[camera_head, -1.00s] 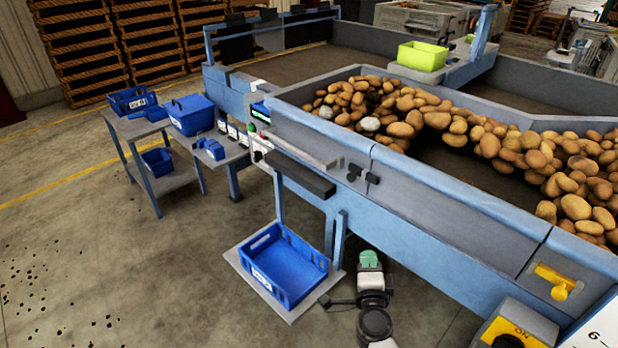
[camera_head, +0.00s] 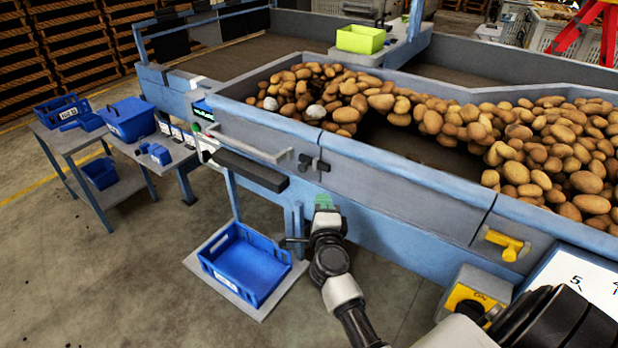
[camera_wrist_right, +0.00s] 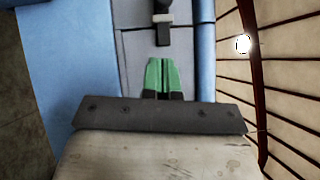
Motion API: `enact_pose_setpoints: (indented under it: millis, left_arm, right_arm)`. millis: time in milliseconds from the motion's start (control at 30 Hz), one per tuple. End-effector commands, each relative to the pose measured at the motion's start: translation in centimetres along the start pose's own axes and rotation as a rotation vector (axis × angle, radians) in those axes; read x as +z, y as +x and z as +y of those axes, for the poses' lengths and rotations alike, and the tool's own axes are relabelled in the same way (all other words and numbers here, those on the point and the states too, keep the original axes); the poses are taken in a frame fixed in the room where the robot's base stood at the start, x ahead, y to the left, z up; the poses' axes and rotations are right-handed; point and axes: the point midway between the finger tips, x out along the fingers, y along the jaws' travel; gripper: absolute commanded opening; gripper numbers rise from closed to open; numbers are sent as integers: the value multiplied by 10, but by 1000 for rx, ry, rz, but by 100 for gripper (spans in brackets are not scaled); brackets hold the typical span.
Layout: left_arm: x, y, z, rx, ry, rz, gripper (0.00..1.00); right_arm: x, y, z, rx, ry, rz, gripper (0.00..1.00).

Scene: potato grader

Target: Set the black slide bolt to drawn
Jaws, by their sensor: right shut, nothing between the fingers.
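The black slide bolt (camera_head: 313,163) is mounted on the grey panel of the grader's side, just right of a long pale rail. In the right wrist view the bolt (camera_wrist_right: 162,32) is at the top centre, straight ahead of the fingers. My right gripper (camera_head: 323,200) has green fingertips and is below the bolt in the head view, apart from it. In the wrist view the right gripper (camera_wrist_right: 163,75) is shut and empty, with a short gap to the bolt. My left gripper is in neither view.
A black bar (camera_head: 250,170) sticks out left of the bolt. A blue crate (camera_head: 247,262) stands on a low shelf left of my right arm.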

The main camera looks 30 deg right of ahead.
Motion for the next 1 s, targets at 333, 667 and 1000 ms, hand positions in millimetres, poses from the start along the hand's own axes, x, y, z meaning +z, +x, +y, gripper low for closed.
enact_pose_setpoints:
  millis: [333,667,1000]
  left_arm:
    - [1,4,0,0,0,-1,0]
    - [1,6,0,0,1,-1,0]
    - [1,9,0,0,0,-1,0]
  right_arm:
    - [14,64,1,-1,1,0,0]
    - [28,78,1,1,-1,-1,0]
    - [34,82,2,0,1,-1,0]
